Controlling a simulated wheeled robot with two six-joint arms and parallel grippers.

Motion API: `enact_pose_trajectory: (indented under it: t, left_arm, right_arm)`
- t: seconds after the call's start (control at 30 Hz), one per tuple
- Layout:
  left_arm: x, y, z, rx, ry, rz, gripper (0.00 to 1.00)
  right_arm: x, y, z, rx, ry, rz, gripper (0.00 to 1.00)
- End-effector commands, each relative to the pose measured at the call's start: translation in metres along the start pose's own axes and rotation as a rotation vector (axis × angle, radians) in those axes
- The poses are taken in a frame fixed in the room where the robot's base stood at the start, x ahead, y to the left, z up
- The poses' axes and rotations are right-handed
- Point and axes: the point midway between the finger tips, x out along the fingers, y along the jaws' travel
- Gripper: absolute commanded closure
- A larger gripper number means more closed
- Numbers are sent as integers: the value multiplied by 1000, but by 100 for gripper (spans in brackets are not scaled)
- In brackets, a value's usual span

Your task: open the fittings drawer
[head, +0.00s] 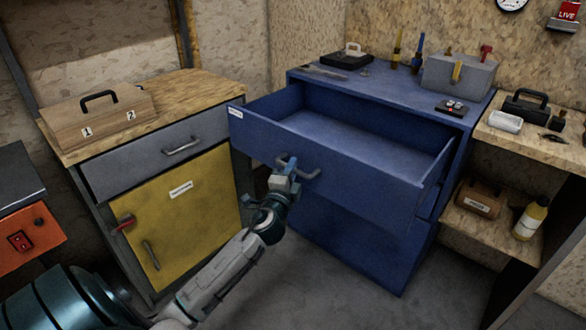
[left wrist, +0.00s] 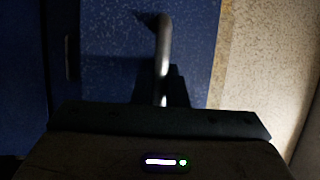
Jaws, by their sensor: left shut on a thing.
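The blue fittings drawer (head: 330,160) is the top drawer of the blue cabinet (head: 385,85). It stands well pulled out, and its inside looks empty. My left gripper (head: 287,168) is at the drawer front and shut on the bar handle (head: 308,175). In the left wrist view the handle (left wrist: 163,45) runs down between the dark fingers, against the blue drawer front (left wrist: 115,45). A small white label (head: 236,113) sits at the drawer front's upper left corner. My right gripper is in neither view.
Left of the drawer stands a cabinet with a grey drawer (head: 150,155) and a yellow door (head: 185,210), with a wooden box (head: 100,115) on top. A wooden shelf (head: 545,135) stands at the right. A grey toolbox (head: 458,78) sits on the blue cabinet.

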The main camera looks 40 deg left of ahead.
Motion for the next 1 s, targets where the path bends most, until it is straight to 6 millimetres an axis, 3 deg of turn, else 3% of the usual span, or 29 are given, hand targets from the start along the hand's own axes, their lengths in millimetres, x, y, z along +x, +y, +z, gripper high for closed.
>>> enact_pose_trajectory:
  t: [0.13, 0.17, 0.23, 0.27, 0.63, 1.0]
  left_arm:
    - [0, 1, 0, 0, 0, 1, 100]
    - [0, 1, 0, 0, 0, 1, 82]
    - [0, 1, 0, 0, 0, 1, 68]
    - [0, 1, 0, 0, 0, 1, 66]
    - [-8, 2, 0, 1, 1, 1, 66]
    - [-78, 3, 0, 1, 2, 3, 66]
  right_arm:
    - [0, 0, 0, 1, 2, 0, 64]
    - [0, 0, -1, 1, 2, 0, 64]
    - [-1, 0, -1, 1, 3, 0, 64]
    - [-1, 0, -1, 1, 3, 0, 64]
    - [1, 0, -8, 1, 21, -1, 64]
    - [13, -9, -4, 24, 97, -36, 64]
